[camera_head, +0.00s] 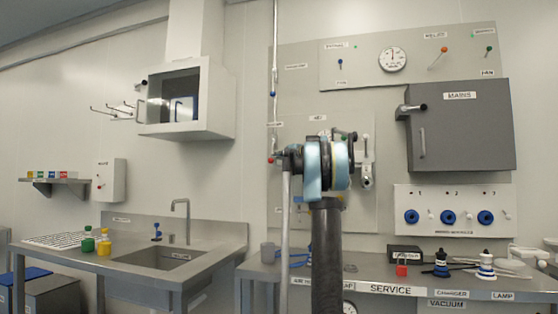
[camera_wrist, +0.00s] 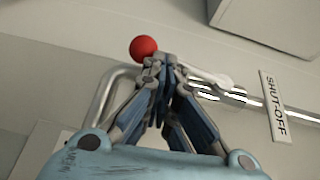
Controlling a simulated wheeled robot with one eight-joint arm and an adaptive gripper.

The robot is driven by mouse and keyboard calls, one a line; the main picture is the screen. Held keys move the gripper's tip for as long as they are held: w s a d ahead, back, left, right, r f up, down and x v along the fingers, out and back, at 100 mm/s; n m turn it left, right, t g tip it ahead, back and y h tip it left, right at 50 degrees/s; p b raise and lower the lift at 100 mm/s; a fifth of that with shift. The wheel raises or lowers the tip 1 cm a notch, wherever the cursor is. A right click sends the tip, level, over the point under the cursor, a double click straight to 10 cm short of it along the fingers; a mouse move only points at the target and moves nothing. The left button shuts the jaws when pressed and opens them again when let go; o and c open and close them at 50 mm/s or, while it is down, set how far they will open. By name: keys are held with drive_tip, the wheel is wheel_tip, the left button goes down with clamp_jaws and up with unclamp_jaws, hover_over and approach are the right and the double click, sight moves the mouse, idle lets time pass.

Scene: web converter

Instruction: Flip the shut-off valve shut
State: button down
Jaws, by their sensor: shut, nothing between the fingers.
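The shut-off valve shows in the wrist view as a pale lever (camera_wrist: 205,74) with a red ball knob (camera_wrist: 143,48) at its end, beside a shiny pipe (camera_wrist: 245,99). A "SHUT-OFF" label (camera_wrist: 275,107) stands along the pipe. My gripper (camera_wrist: 164,62) is shut and empty, its fingertips right by the lever, just right of the red knob. I cannot tell whether they touch it. Part of the lever and pipe is hidden behind the fingers. In the head view a small red knob (camera_head: 271,160) shows left of my wrist, which hides the gripper.
A bent metal tube (camera_wrist: 103,98) is left of my fingers in the wrist view. In the head view, a grey MAINS cabinet (camera_head: 460,128) is on the wall to the right. A service bench (camera_head: 375,288) stands below, and a sink counter (camera_head: 75,262) is at the left.

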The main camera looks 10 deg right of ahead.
drive_tip(key=shift+s, duration=0.1)
drive_tip(key=v, duration=1.3)
drive_tip(key=shift+s+d+f, duration=0.3)
drive_tip(key=shift+f, duration=0.5)
drive_tip(key=shift+s+a+f+m+t+h, duration=0.1)
drive_tip(key=shift+s+a+m+t+h, duration=0.25)
drive_tip(key=shift+m+t+h, duration=0.5)
drive_tip(key=shift+s+a+r+m+t+h, duration=0.15)
drive_tip(key=shift+a+m+t+h, duration=0.35)
drive_tip(key=shift+m+h, duration=0.6)
drive_tip(key=shift+s+a+f+m+t+h, duration=0.15)
drive_tip(key=shift+s+a+m+t+h, duration=0.2)
drive_tip(key=shift+m+t+h, duration=0.6)
